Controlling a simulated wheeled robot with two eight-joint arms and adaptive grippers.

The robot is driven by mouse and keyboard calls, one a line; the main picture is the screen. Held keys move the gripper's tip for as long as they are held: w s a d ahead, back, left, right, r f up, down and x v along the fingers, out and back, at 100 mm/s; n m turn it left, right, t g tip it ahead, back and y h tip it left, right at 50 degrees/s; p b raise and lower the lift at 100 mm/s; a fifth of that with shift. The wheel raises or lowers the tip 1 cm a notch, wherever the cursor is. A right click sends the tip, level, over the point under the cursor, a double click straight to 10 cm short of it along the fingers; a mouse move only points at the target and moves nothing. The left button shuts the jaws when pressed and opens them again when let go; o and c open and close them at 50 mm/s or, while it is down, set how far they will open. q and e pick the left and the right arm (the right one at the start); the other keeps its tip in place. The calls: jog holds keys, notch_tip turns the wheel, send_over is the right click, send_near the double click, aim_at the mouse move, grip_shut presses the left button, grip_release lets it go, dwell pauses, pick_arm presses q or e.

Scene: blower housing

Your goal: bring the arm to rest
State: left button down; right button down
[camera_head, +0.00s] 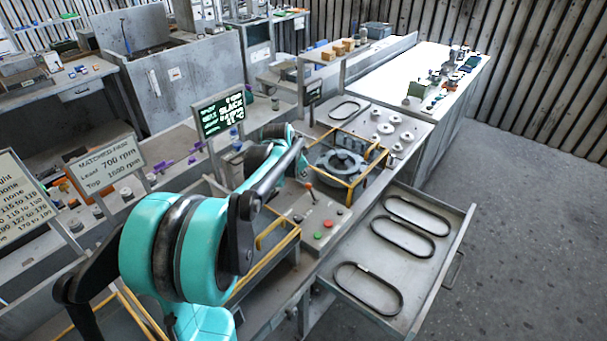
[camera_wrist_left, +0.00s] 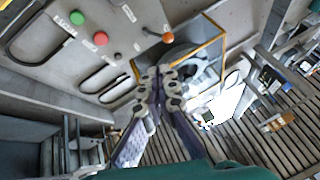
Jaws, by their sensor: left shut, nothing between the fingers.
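My left arm comes in from the lower left in the head view, teal and black, and reaches over the bench to beside the blower housing. Its gripper is mostly hidden there behind my own arm links. In the left wrist view my left gripper (camera_wrist_left: 165,74) is shut and empty, its fingers together in front of the housing. The blower housing (camera_head: 343,165) is a round grey part inside a yellow-edged frame; it also shows partly behind the fingers in the left wrist view (camera_wrist_left: 186,62). My right gripper is in neither view.
An open drawer (camera_head: 448,262) at the right holds black belt loops (camera_head: 368,289). A lever (camera_head: 311,192) and red and green buttons (camera_head: 317,236) are on the bench near my arm. A lit sign (camera_head: 222,115) stands behind it. The floor (camera_head: 530,240) at right is clear.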

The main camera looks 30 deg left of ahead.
pick_arm(q)
jog(key=shift+w+f, duration=0.1)
dwell(0.3)
jog(key=s+d+f+n+b, duration=0.1)
jog(key=s+d+f+b, duration=0.2)
jog(key=s+d, duration=0.4)
jog(key=s+d+f+n+b, duration=0.2)
jog(key=s+d+f+b, duration=0.2)
jog(key=s+d, duration=0.3)
jog(key=s+d+f+n+h+b, duration=0.1)
jog(key=s+d+f+b, duration=0.2)
jog(key=s+d, duration=0.4)
jog(key=s+f, duration=0.1)
jog(key=s, duration=0.4)
jog(key=shift+d+f+n+t, duration=0.2)
jog(key=shift+f+n+t, duration=0.1)
jog(key=shift+f+n, duration=0.1)
jog(key=shift+s, duration=0.1)
